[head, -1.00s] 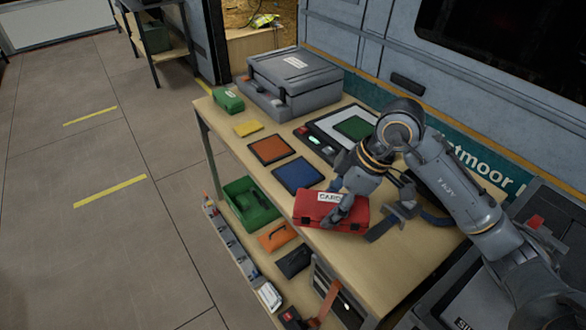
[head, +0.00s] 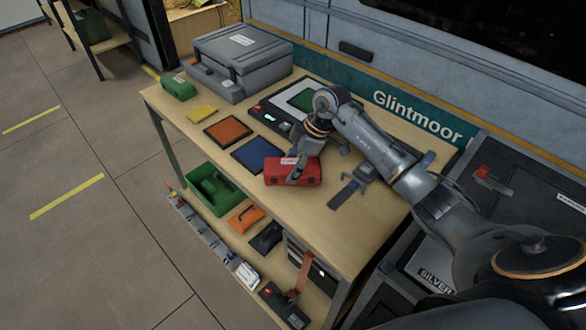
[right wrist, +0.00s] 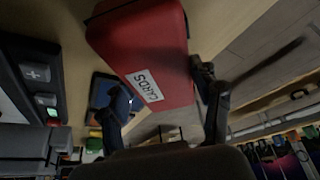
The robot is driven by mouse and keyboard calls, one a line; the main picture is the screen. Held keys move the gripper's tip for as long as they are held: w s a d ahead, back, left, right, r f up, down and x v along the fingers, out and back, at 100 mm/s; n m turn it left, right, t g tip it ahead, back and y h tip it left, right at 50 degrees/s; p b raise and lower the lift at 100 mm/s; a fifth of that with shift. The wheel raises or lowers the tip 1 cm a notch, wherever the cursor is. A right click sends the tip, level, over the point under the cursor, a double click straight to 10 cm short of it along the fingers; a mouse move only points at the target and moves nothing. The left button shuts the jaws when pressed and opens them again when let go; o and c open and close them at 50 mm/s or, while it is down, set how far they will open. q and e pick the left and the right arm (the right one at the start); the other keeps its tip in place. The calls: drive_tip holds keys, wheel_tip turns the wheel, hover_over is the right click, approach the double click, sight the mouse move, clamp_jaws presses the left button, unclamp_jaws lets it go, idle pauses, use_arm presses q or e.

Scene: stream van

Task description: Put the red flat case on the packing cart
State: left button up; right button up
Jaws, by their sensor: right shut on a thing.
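The red flat case (head: 293,172), with a white CARDS label, is at the front edge of the wooden bench, beside the blue square. My right gripper (head: 301,168) reaches down from behind and is shut on it. In the right wrist view the case (right wrist: 160,45) fills the upper middle, its near end at the fingers (right wrist: 165,115). I cannot tell for sure how far it is above the bench top. My left gripper is not in view. No packing cart can be told for certain; a wooden shelf unit (head: 107,41) stands at the upper left.
On the bench (head: 330,240) lie an orange square (head: 228,131), a blue square (head: 258,156), a grey case (head: 238,60), a green box (head: 178,87) and a dark tool (head: 350,187). A lower shelf holds a green tray (head: 213,188). Floor at left is clear.

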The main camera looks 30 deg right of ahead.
drive_tip(key=shift+f, duration=0.9)
drive_tip(key=o, duration=1.5)
drive_tip(key=shift+f, duration=0.15)
drive_tip(key=shift+c, duration=0.2)
drive_tip(key=v, duration=1.2)
drive_tip(key=shift+b, duration=0.3)
